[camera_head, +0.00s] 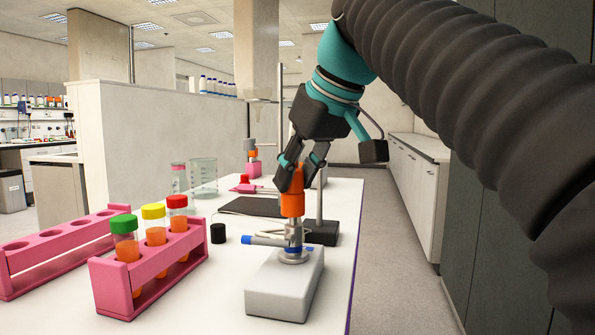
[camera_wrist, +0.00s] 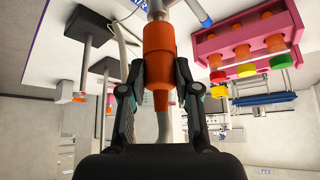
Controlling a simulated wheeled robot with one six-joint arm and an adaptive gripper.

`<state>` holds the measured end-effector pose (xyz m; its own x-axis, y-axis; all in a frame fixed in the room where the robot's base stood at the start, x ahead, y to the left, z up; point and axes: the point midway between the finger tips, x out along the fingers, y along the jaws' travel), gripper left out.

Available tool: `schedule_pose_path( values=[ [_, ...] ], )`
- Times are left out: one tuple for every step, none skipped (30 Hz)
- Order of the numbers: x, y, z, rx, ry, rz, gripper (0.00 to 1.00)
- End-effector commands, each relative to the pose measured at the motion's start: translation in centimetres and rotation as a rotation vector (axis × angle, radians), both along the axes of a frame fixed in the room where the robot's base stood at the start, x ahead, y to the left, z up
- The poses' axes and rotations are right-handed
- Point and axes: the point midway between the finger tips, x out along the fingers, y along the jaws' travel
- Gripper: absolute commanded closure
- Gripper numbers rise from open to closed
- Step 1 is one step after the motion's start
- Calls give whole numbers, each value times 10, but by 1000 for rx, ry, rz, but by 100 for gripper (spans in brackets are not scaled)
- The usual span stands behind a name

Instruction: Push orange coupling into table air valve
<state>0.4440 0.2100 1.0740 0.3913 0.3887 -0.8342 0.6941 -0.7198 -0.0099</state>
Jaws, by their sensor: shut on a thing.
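The orange coupling (camera_head: 292,204) is upright between the fingers of my gripper (camera_head: 298,170), which is shut on it. It sits directly above the table air valve (camera_head: 293,250), a metal fitting with a blue-ended lever on a light grey block. In the head view the coupling's lower end meets or nearly meets the valve top; I cannot tell how deep it is. In the wrist view the coupling (camera_wrist: 158,60) lies between both fingers of my gripper (camera_wrist: 158,88), with a pale hose (camera_wrist: 164,125) running from its back end. The valve (camera_wrist: 156,8) shows at the coupling's far end.
A pink rack (camera_head: 120,290) with several capped orange tubes stands left of the valve, and an emptier pink rack (camera_head: 40,262) is beside it. A black cap (camera_head: 218,233) lies near the valve. A dark stand base (camera_head: 322,232) with a rod is close behind.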

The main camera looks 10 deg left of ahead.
Motion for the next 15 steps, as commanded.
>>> schedule_pose_path(
  values=[
    [0,0,-1,0,0,0,100],
    [0,0,-2,0,0,0,100],
    [0,0,-3,0,0,0,100],
    [0,0,-4,0,0,0,100],
    [0,0,-4,0,0,0,100],
    [0,0,-5,0,0,0,100],
    [0,0,-6,0,0,0,100],
    [0,0,-6,0,0,0,100],
    [0,0,-7,0,0,0,100],
    [0,0,-7,-1,1,0,100],
    [0,0,-8,-1,1,0,100],
    [0,0,-9,-1,1,0,100],
    [0,0,-9,-1,1,0,100],
    [0,0,-10,-1,1,0,100],
    [0,0,-11,-1,1,0,100]
  ],
)
